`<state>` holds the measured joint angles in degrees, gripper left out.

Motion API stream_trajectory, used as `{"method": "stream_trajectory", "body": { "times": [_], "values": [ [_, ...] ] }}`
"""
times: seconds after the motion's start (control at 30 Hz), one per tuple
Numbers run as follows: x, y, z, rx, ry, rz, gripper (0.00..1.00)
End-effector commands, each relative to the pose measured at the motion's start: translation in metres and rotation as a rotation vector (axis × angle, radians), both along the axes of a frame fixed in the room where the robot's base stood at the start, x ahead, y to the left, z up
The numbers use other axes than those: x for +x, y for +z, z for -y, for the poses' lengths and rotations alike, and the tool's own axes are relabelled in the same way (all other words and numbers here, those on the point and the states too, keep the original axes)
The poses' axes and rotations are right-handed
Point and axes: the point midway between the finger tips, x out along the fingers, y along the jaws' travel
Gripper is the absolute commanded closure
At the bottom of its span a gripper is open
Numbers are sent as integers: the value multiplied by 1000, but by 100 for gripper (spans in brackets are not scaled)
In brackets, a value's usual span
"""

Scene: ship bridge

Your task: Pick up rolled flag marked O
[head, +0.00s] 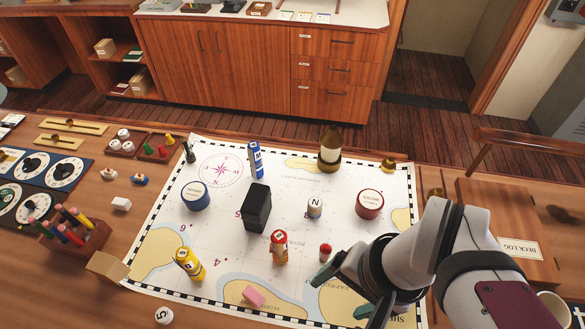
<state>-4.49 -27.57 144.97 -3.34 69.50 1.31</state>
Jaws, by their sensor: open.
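A red one (279,248) is at the lower middle, a yellow one (189,264) at the lower left and a blue one (256,160) at the upper middle. Each has a white label, but the letters are too small to read surely, so I cannot tell which is marked O. A short white piece marked N (314,208) stands right of the middle. My gripper (343,294) is open and empty over the lower right of the chart, right of the red and yellow flags.
A black box (256,209) stands behind the red flag. A blue tin (195,196), a red tin (369,204), a brown bottle (330,152) and a small red-topped piece (325,253) stand on the chart. A pink block (253,296) lies in front. A pencil holder (77,232) is left.

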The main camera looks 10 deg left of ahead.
Motion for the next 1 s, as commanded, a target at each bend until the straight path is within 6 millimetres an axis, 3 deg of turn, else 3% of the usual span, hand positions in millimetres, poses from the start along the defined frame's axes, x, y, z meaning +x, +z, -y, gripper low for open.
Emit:
{"method": "stream_trajectory", "body": {
  "times": [0.07, 0.1, 0.2, 0.27, 0.33, 0.4, 0.5, 0.6, 0.7, 0.8, 1.0],
  "values": [
    [49, 1, -60, 123, 70, 125, 19],
    [77, 2, -100, 194, 76, 206, 19],
    [133, -7, -188, 287, -16, 385, 19],
    [150, -25, -224, 258, -108, 474, 19],
    [152, -57, -246, 140, -207, 573, 19],
    [133, -91, -246, -48, -273, 676, 19],
    [90, -119, -223, -347, -289, 818, 19],
    [52, -126, -200, -580, -255, 928, 19],
    [32, -125, -187, -705, -228, 985, 19],
    [39, -128, -177, -740, -224, 999, 19],
    [86, -150, -149, -742, -228, 995, 19]
  ]
}}
